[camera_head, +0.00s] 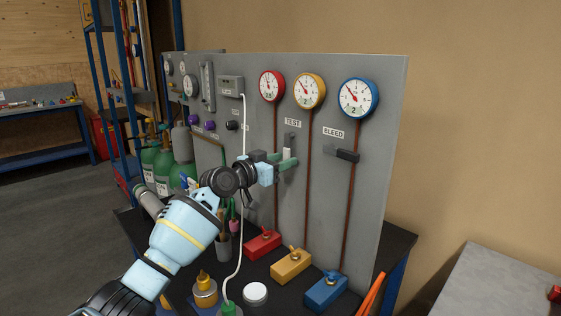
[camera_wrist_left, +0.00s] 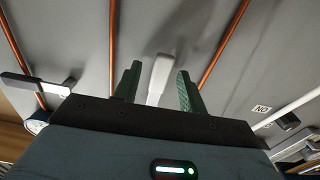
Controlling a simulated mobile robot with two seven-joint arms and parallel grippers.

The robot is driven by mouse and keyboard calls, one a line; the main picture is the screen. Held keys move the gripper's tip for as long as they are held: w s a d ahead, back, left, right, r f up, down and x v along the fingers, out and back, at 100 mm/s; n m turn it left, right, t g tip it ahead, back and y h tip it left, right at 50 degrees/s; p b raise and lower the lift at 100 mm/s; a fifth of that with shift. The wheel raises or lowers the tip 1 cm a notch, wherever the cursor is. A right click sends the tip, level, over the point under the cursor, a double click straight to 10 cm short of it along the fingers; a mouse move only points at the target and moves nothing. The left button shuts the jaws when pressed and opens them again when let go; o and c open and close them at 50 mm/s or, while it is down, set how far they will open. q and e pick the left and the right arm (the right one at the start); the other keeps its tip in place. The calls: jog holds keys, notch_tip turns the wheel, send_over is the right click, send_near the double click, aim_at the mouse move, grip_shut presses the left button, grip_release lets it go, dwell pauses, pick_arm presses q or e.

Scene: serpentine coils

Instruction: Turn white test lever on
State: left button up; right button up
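The white test lever (camera_head: 288,149) is on the grey panel, below the TEST label (camera_head: 292,123). In the left wrist view the white lever (camera_wrist_left: 158,78) lies between the two green fingertips. My left gripper (camera_head: 283,160) is at the lever, with its green fingers on either side of it. The left wrist view shows the gripper (camera_wrist_left: 157,88) open, with gaps between the fingers and the lever. The lever's lower part is partly hidden by the fingers in the head view. My right gripper is not in view.
A dark BLEED lever (camera_head: 343,154) sits to the right on the panel (camera_head: 385,130). Red (camera_head: 271,85), yellow (camera_head: 309,91) and blue (camera_head: 357,98) gauges are above. Copper pipes run down to red, yellow and blue valve blocks. A white cable hangs by my left gripper.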

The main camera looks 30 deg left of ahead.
pick_arm(q)
jog(key=shift+s+a, duration=0.1)
jog(key=v, duration=0.7)
jog(key=shift+s, duration=0.3)
dwell(0.6)
